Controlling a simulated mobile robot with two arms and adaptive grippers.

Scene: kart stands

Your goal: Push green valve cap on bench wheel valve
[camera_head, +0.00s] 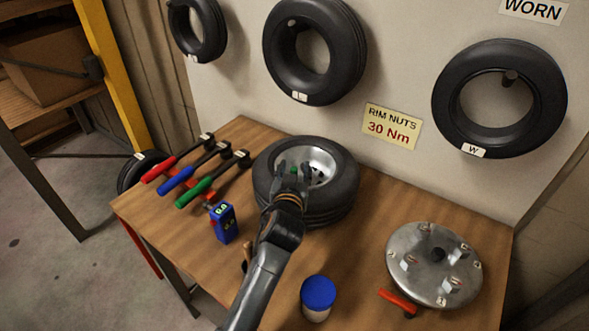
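The bench wheel (330,212), a black tyre on a silver rim, lies flat on the wooden bench. My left gripper (293,169) is over the left part of the rim, fingers pointing away from me into the wheel. Its two fingertips look apart. A small green spot, seemingly the green valve cap (293,171), shows between them. The valve itself is hidden by the gripper, so I cannot tell whether the cap sits on it or touches a finger. My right gripper is not in view.
Red, blue and green-handled tools (195,192) lie left of the wheel, with a blue box (224,222) nearer. A blue-lidded jar (318,297) stands in front. A metal disc (434,264) and red-handled tool (397,302) are at right. Tyres hang on the wall.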

